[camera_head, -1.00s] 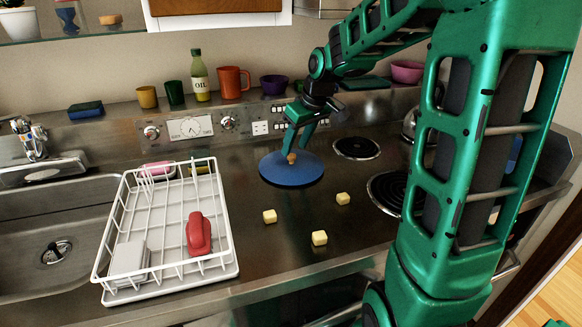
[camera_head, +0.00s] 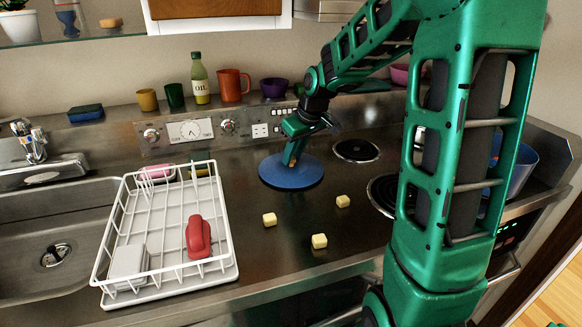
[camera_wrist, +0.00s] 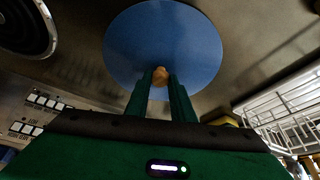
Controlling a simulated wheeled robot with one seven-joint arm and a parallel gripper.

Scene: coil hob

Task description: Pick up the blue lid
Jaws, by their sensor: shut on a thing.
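The blue lid (camera_head: 289,174) is a flat round disc on the steel counter, left of the coil burners. My gripper (camera_head: 292,163) comes down on the lid from above. In the wrist view the two green fingers of my gripper (camera_wrist: 161,80) are closed on the knob, one on each side. The lid looks level, and I see no clear gap between it and the counter.
Three pale yellow cubes (camera_head: 319,241) lie in front of the lid. A white dish rack (camera_head: 112,250) with a red item (camera_head: 199,237) stands to the left. Coil burners (camera_head: 357,150) are to the right. Cups and an oil bottle (camera_head: 201,80) line the back ledge.

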